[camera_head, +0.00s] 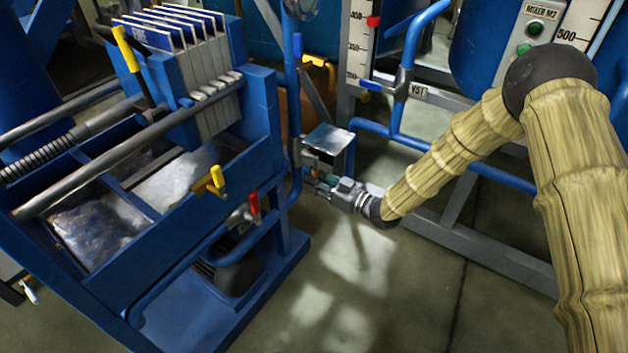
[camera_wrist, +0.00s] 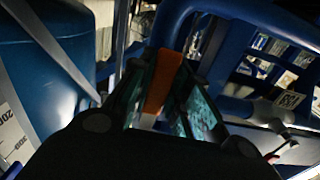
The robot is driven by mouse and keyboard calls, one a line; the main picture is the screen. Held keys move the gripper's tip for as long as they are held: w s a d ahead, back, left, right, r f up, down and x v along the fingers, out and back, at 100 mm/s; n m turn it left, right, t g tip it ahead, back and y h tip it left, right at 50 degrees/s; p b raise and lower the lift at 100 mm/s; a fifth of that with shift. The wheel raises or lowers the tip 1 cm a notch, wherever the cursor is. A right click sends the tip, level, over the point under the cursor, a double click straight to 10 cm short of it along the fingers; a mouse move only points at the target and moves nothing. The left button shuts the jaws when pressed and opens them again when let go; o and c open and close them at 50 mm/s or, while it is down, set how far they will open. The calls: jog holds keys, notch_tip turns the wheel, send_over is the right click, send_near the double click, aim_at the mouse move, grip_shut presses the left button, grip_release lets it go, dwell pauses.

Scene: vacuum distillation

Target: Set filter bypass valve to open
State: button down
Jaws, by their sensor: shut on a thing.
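My gripper (camera_head: 312,172) is beside the vertical blue pipe (camera_head: 296,100) at the right side of the blue filter press frame. In the wrist view, its two fingers (camera_wrist: 163,100) stand on either side of an orange handle (camera_wrist: 163,80) and are shut on it. The handle lies along the gap between the fingers, in front of a blue pipe (camera_wrist: 190,20).
The filter press (camera_head: 190,90) stands at left, with a yellow-handled valve (camera_head: 211,182) and a red-handled valve (camera_head: 252,206) on its front. A valve tagged V51 (camera_head: 418,90) with a blue handle (camera_head: 371,86) is behind. Blue pipes run behind my arm. The floor in front is clear.

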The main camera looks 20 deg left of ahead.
jog(key=shift+s+f, duration=0.1)
jog(key=c, duration=1.3)
grip_release()
jog(key=v, duration=1.2)
